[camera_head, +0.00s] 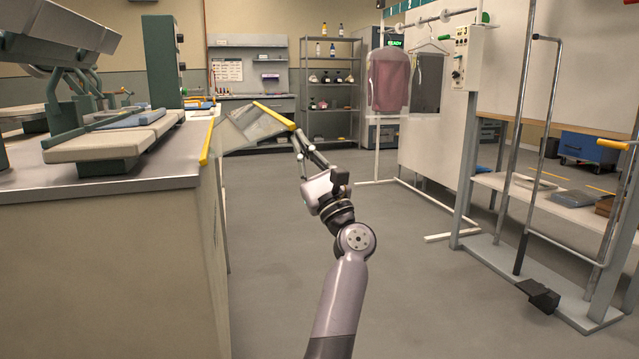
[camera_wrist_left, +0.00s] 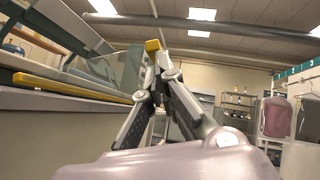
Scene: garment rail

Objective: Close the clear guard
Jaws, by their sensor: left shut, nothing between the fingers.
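The clear guard (camera_head: 245,128) is a see-through panel with a yellow bar (camera_head: 273,115) along its outer edge. It sticks out, tilted, from the right side of the workbench, over the aisle. My left gripper (camera_head: 296,134) is shut and empty, with its fingertips at the near end of the yellow bar. In the left wrist view, the bar's yellow end (camera_wrist_left: 153,45) shows right by the fingertips (camera_wrist_left: 153,62); I cannot tell whether they touch. The guard (camera_wrist_left: 117,70) also shows there, left of the fingers. My right gripper is not in view.
The workbench (camera_head: 110,185) with padded press boards (camera_head: 115,140) fills the left side. A yellow strip (camera_head: 208,140) runs along its edge. A garment rail (camera_head: 440,18) and a metal pole stand (camera_head: 525,150) are on the right. The floor (camera_head: 420,270) between is clear.

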